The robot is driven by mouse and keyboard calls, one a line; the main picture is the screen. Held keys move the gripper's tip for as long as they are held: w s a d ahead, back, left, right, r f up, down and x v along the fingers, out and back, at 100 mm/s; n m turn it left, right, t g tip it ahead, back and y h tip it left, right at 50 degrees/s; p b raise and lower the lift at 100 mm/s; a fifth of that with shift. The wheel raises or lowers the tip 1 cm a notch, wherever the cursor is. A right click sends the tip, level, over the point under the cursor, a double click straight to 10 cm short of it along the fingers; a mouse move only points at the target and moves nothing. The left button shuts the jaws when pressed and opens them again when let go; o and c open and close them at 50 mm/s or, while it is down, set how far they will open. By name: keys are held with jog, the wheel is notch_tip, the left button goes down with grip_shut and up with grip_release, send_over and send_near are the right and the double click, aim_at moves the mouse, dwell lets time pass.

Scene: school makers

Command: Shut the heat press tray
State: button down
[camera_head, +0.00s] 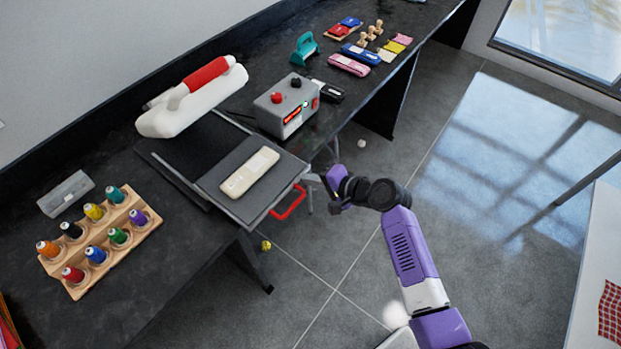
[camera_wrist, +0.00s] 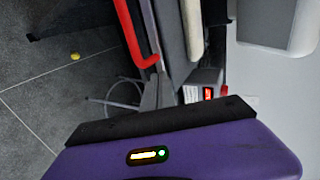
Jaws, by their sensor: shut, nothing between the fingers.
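The heat press tray (camera_head: 222,179) is a grey slide-out tray, pulled out past the bench's front edge in the head view. A cream flat item (camera_head: 249,172) lies on it. A red handle (camera_head: 290,204) sticks out from its front; the handle also shows in the wrist view (camera_wrist: 134,40). The white press head (camera_head: 190,103) with a red grip (camera_head: 207,74) stands behind the tray. My gripper (camera_head: 322,184) is shut and empty, just right of the red handle in the head view. Its fingertips are small there, and I cannot tell whether they touch the handle.
A grey control box (camera_head: 287,105) stands right of the press. A wooden rack (camera_head: 101,239) of coloured thread spools stands at left. A yellow ball (camera_head: 266,245) lies on the floor. The floor right of the bench is mostly clear.

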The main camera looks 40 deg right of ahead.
aim_at(262, 149)
jog(key=w+a+b, duration=0.1)
jog(key=w, duration=0.4)
jog(key=w+a+b, duration=0.1)
jog(key=w+a, duration=0.1)
jog(key=w, duration=0.3)
jog(key=w+a+b, duration=0.2)
jog(key=w, duration=0.3)
jog(key=shift+w+f, duration=0.1)
jog(key=shift+w, duration=0.05)
jog(key=shift+w+a, duration=0.2)
jog(key=shift+w, duration=0.4)
jog(key=shift+w+a+r, duration=0.1)
jog(key=shift+w+r, duration=0.05)
jog(key=shift+r, duration=0.1)
jog(key=shift+w+r, duration=0.1)
